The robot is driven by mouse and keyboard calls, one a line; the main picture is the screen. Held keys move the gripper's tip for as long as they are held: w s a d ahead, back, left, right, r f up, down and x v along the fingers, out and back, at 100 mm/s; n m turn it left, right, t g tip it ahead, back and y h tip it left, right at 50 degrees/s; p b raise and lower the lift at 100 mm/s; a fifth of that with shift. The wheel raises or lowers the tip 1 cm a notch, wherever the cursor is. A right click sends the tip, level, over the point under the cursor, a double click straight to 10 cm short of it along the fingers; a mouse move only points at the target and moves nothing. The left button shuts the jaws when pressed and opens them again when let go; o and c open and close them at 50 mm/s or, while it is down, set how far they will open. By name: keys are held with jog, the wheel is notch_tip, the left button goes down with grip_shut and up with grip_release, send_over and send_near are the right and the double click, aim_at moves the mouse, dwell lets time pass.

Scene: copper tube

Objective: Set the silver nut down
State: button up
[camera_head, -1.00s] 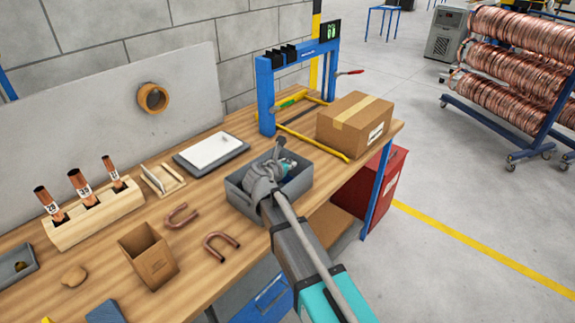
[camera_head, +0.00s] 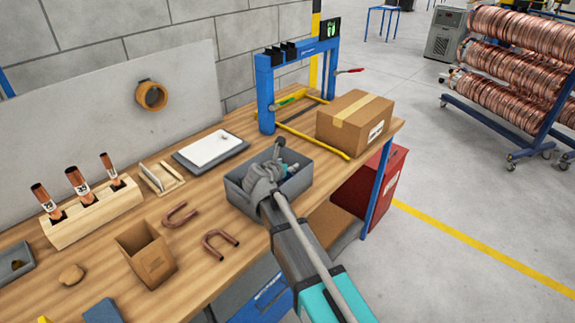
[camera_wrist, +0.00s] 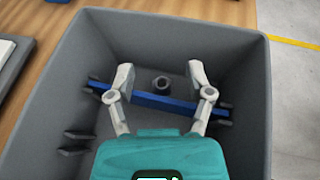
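My gripper (camera_wrist: 160,74) is inside the grey bin (camera_wrist: 255,80), seen from above in the wrist view. Its two fingers are wide apart with nothing held between them. A small dark grey ring-shaped piece (camera_wrist: 162,84), which looks like the nut, sits in the bin, between the fingers in the picture and touching neither. A blue bar (camera_wrist: 165,102) lies across the bin just in front of it, partly behind the fingers. In the head view, my gripper (camera_head: 268,178) reaches into the bin (camera_head: 245,200) on the bench, and its fingertips and the nut are hard to make out.
A cardboard box (camera_head: 355,122) and a blue frame (camera_head: 265,95) stand behind the bin. Two bent copper tubes (camera_head: 222,245) lie left of it. Further left are an open brown box (camera_head: 148,255) and a wooden block (camera_head: 95,215) holding copper tubes.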

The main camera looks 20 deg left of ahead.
jog(key=shift+r, duration=0.1)
dwell(0.3)
jog(key=shift+r+p, duration=0.6)
jog(key=shift+p, duration=0.1)
jog(key=p+v, duration=0.4)
jog(key=v, duration=0.8)
jog(key=shift+f, duration=0.15)
